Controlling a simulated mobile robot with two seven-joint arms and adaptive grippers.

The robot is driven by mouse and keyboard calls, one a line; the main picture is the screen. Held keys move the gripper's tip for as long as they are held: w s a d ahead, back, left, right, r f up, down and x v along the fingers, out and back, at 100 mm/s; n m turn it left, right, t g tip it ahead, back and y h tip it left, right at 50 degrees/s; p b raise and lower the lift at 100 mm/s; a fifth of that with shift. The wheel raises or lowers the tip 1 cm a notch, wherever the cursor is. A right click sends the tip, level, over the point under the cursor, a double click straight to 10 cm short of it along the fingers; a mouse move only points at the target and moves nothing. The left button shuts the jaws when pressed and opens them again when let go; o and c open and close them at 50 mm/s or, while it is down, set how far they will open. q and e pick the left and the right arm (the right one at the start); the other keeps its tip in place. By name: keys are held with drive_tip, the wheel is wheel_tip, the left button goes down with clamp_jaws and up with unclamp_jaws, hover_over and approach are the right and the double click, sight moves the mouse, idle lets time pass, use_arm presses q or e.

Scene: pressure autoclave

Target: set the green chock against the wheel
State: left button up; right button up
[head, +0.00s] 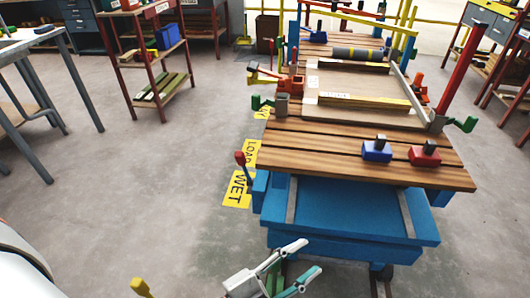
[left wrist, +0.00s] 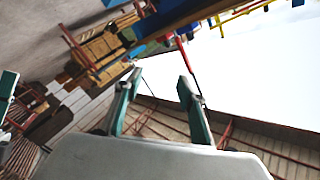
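My left gripper (head: 304,257) is at the bottom of the head view, in front of the blue cart base (head: 345,250). Its two fingers are spread. In the left wrist view the gripper (left wrist: 160,85) also shows open, with nothing between its fingers. A dark wheel (head: 387,272) shows partly under the cart's near right side. My right gripper is not in view.
The cart's slatted wooden deck (head: 350,145) carries a blue block (head: 377,152) and a red block (head: 424,156). A red-knobbed lever (head: 240,159) stands at its left. Yellow floor markings (head: 237,189) lie beside it.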

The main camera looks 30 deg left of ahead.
use_arm(q)
drive_tip(key=s+a+f+n+g+y, duration=0.55)
drive_tip(key=s+a+f+n, duration=0.35)
drive_tip(key=s+a+f, duration=0.4)
drive_tip(key=shift+t+y, duration=0.25)
drive_tip(key=shift+y, duration=0.2)
drive_tip(key=shift+w+a+r+p, duration=0.1)
drive_tip(key=shift+r+p, duration=1.25)
drive_tip(key=shift+p, duration=1.95)
drive_tip(key=shift+w+r+p, duration=0.1)
drive_tip(key=shift+r+p, duration=1.2)
drive_tip(key=shift+p, duration=1.95)
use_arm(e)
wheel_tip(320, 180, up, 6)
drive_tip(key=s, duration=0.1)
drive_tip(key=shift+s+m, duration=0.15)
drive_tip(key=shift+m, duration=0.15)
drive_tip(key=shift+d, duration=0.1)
